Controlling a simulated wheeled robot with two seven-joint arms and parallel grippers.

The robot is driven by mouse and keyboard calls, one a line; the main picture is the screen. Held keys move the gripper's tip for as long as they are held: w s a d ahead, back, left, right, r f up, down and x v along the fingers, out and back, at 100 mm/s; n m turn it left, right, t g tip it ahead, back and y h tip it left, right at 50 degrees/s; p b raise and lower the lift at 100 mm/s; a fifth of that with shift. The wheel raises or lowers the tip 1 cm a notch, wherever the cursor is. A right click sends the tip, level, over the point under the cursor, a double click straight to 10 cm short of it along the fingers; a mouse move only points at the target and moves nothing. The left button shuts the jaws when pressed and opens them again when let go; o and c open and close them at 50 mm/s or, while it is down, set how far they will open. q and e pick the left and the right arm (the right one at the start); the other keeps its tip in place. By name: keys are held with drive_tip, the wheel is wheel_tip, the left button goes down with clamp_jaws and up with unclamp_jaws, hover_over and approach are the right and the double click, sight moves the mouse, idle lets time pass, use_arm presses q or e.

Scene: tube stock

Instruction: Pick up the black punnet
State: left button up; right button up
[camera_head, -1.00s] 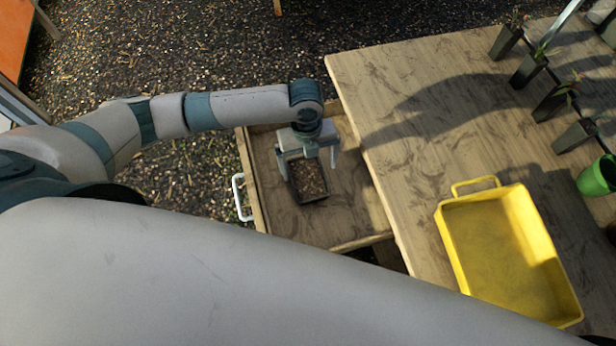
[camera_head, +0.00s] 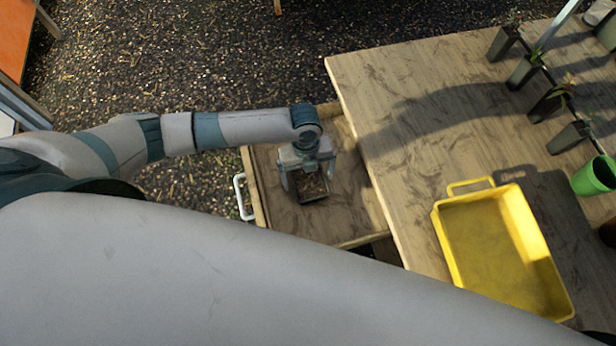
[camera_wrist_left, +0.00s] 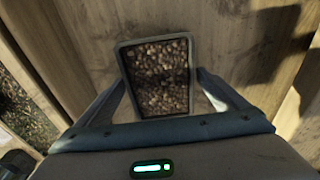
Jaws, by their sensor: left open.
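The black punnet (camera_head: 312,187) is a small dark rectangular pot filled with brown pebbly material. It stands in the open wooden drawer (camera_head: 285,216). It also shows in the left wrist view (camera_wrist_left: 159,76), seen from above with its rim whole. My left gripper (camera_head: 308,183) is open over the punnet, with one finger on either side of it. In the left wrist view the fingers (camera_wrist_left: 160,86) flank the punnet, with a visible gap on at least the right side. Whether either finger touches it I cannot tell. My right gripper is not in view.
The drawer has a white handle (camera_head: 243,197) and low walls around the punnet. The wooden table (camera_head: 400,140) borders it on the right.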

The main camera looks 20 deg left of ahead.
sight(309, 178)
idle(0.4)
use_arm(q)
drive_tip(key=c, duration=1.3)
drive_tip(key=shift+w+r, duration=0.1)
drive_tip(key=shift+r, duration=0.25)
wheel_tip(309, 178, up, 3)
drive_tip(key=shift+r+b, duration=0.1)
drive_tip(key=shift+b, duration=0.8)
drive_tip(key=shift+s+d+r+b, duration=0.65)
drive_tip(key=shift+d+r, duration=0.5)
drive_tip(key=shift+d, duration=0.65)
drive_tip(key=shift+s+d+r+b, duration=0.35)
drive_tip(key=shift+s+d+r, duration=0.7)
drive_tip(key=shift+d, duration=0.8)
drive_tip(key=shift+s+d+r+b, duration=0.55)
drive_tip(key=shift+d+r, duration=0.75)
drive_tip(key=shift+d, duration=0.5)
